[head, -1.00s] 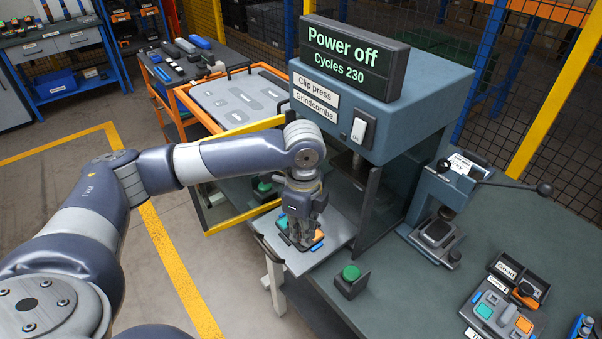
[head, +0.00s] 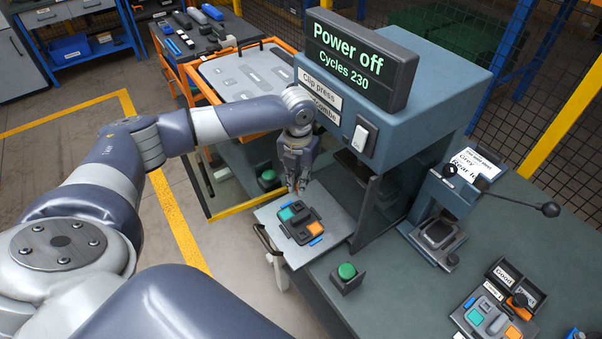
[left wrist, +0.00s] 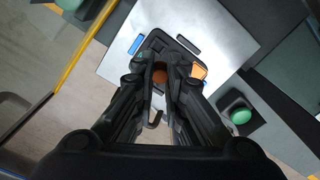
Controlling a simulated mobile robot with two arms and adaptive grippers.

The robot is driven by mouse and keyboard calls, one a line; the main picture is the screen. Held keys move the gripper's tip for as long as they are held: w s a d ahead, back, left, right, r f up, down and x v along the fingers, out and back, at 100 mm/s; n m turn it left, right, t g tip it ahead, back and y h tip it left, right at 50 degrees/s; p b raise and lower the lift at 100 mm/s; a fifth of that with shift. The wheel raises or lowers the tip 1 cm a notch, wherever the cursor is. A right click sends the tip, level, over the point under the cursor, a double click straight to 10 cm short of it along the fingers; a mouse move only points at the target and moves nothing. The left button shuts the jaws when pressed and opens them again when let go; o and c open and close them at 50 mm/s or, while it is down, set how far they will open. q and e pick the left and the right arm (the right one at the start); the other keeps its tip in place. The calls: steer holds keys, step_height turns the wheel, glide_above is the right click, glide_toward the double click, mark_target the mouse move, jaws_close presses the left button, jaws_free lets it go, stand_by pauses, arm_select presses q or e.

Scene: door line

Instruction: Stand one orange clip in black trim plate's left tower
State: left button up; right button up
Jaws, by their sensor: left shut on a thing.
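The black trim plate (head: 303,236) lies on the light metal tray in front of the clip press. It carries a teal block, an orange block and blue pieces at its ends. My left gripper (head: 298,188) is above the plate's far side, apart from it and pointing down. In the left wrist view, its fingers are shut on a small orange-brown thing, seemingly an orange clip (left wrist: 160,76). The fingers hide most of the clip and part of the plate. I cannot make out the left tower clearly. My right gripper is not in view.
The clip press (head: 410,85) shows "Power off" and "Cycles 230". A green button (head: 347,271) stands right of the tray (head: 340,210). A hand press (head: 440,232) and a second, grey plate (head: 494,318) are farther right. A yellow-framed guard (head: 235,210) is at left.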

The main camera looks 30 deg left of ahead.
arm_select(q)
steer(key=shift+w+a+f+m, duration=0.1)
steer(key=shift+a+m, duration=0.1)
steer(key=shift+m, duration=0.1)
steer(key=shift+f, duration=0.15)
step_height(320, 180, down, 6)
steer(key=b, duration=0.7)
steer(key=shift+r, duration=0.2)
steer(key=shift+f, duration=0.1)
steer(key=shift+f, duration=0.55)
stand_by(0.5)
steer(key=shift+f, duration=0.1)
stand_by(0.5)
steer(key=shift+f, duration=0.15)
stand_by(1.2)
steer(key=o, duration=0.7)
